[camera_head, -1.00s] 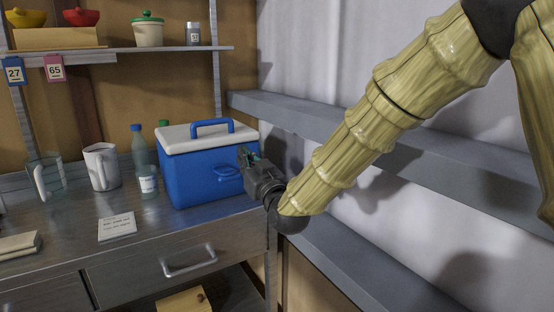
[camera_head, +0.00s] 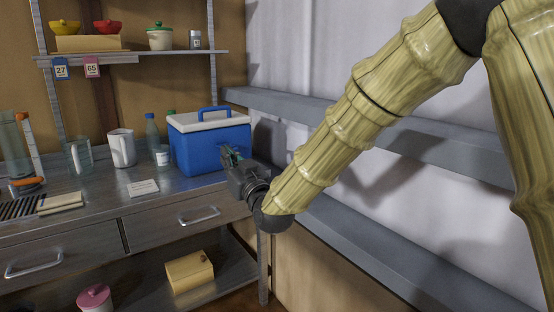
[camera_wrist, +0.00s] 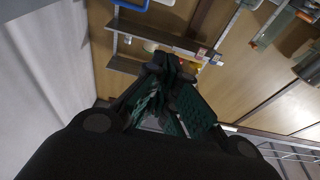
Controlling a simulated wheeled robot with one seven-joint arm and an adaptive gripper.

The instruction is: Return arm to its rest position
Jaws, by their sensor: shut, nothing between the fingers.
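My gripper (camera_head: 230,158) is shut and empty. In the head view it is in front of the right part of a blue cooler with a white lid (camera_head: 210,143), near the counter's right end; whether it touches the cooler I cannot tell. In the wrist view the dark fingers of my gripper (camera_wrist: 172,75) come together at the picture's middle, with nothing between them. My arm reaches in from the upper right of the head view.
The metal counter (camera_head: 100,200) holds a white mug (camera_head: 121,148), a glass mug (camera_head: 78,157), bottles and a card (camera_head: 143,187). A wall shelf (camera_head: 140,57) holds bowls and a pot (camera_head: 160,37). Grey ledges (camera_head: 400,140) run along the right wall. A wooden box (camera_head: 190,272) sits below.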

